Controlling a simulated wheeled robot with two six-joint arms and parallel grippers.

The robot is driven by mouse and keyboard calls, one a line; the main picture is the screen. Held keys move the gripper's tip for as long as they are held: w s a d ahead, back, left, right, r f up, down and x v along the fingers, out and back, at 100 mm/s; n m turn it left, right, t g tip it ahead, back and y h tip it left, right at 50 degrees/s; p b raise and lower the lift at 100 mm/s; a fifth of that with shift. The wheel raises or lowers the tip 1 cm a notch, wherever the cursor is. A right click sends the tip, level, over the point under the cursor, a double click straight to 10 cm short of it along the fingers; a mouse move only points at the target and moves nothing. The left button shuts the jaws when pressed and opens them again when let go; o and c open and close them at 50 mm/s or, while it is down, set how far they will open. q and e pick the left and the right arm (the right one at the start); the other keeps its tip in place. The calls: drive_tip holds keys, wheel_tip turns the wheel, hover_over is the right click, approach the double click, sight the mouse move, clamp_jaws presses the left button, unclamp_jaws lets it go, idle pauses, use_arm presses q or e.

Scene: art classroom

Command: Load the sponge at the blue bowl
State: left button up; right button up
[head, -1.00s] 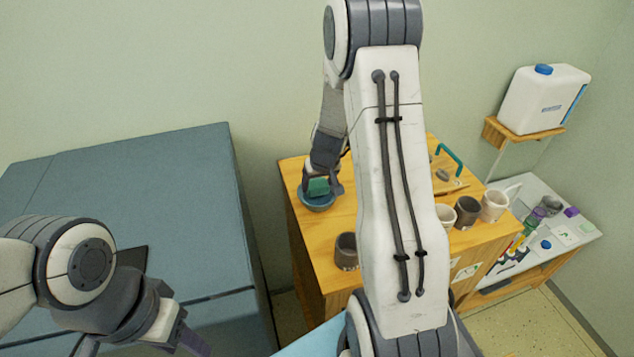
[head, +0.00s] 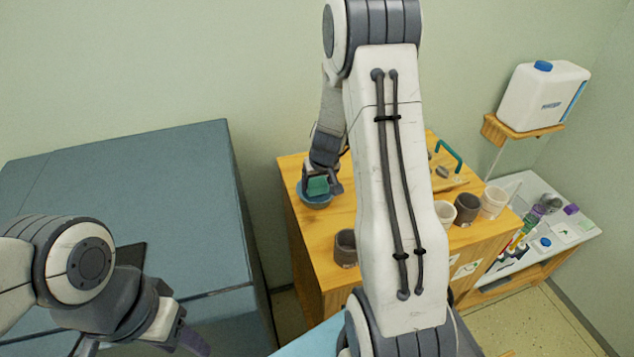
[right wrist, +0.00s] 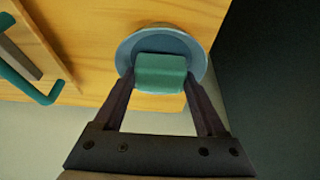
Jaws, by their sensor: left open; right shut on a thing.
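The blue bowl (head: 316,202) stands near the left end of the wooden cabinet top in the head view. It also shows in the right wrist view (right wrist: 128,50). The green sponge (head: 318,186) is between the fingers of my right gripper (head: 321,187), which is shut on it. In the right wrist view the sponge (right wrist: 160,72) overlaps the bowl's near part; whether it touches the bowl inside is hidden. My left gripper (head: 192,340) is at the lower left of the head view, open and far from the bowl, partly cut off by the frame edge.
On the wooden cabinet (head: 300,235) stand a dark cup (head: 346,248) and several other cups to the right. A teal-handled item (head: 449,153) lies behind them. A white jug (head: 542,95) sits on a wall shelf. A grey-blue cabinet (head: 150,200) stands left.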

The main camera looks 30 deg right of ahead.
sight(317, 184)
drive_tip(key=shift+f+b, duration=0.45)
drive_tip(key=shift+b, duration=0.05)
idle(1.3)
wheel_tip(317, 184, up, 7)
drive_tip(key=p, duration=0.6)
drive_tip(key=shift+r+p, duration=0.1)
drive_tip(key=shift+p, duration=0.25)
idle(0.6)
